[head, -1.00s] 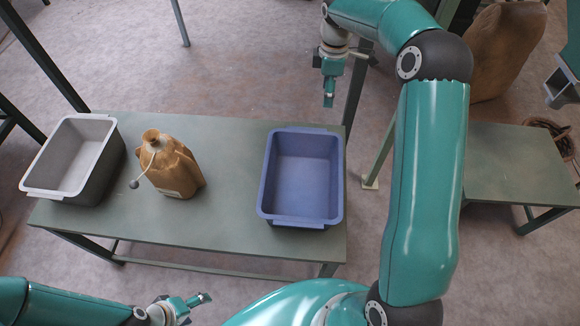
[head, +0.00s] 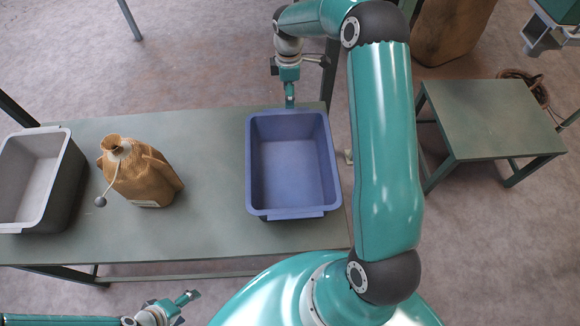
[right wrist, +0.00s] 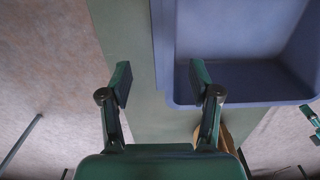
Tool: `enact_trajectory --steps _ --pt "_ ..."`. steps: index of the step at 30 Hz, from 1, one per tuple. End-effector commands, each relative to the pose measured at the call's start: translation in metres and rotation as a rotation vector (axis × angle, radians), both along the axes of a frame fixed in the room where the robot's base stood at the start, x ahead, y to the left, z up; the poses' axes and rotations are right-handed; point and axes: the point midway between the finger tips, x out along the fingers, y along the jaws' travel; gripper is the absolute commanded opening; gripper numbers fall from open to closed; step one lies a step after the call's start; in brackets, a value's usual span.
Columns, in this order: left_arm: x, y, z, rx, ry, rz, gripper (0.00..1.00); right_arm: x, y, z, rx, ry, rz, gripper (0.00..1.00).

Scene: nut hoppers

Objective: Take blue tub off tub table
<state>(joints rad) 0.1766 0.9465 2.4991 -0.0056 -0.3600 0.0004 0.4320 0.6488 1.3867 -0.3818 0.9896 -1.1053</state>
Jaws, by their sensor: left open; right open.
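The blue tub (head: 293,170) is empty and upright on the right end of the grey-green tub table (head: 213,150). My right gripper (head: 290,98) is at the middle of the tub's far rim in the head view. In the right wrist view its two fingers (right wrist: 160,82) are spread apart and empty. I cannot tell the height gap. My left gripper (head: 187,299) is open and empty, low at the left, in front of the table.
A grey tub (head: 32,175) stands at the table's left end. A brown sack-like container (head: 140,175) with a corded ball stands between the tubs. A small, bare green table (head: 490,118) stands at the right, with floor between the two tables.

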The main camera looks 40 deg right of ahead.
Motion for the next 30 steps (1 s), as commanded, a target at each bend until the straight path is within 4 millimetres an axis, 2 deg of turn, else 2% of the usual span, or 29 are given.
enact_trajectory --steps 3,11,17,21,30 --pt "0.0 0.0 0.002 0.0 0.0 0.0 0.71 0.0 0.001 -0.019 0.001 0.003 0.001 0.63" --pt "0.0 0.0 0.004 0.0 0.0 0.0 0.71 0.003 0.005 -0.035 0.0 0.001 0.006 0.63" --pt "0.0 0.0 0.013 0.0 0.0 0.0 0.71 0.004 0.014 -0.06 0.003 0.003 0.007 0.63" --pt "0.0 0.0 0.015 0.0 0.0 0.0 0.71 0.005 0.013 -0.077 0.0 0.001 0.007 0.63" --pt "0.0 0.0 0.014 0.0 0.0 0.0 0.71 0.005 0.013 -0.082 -0.001 -0.001 0.006 0.63"
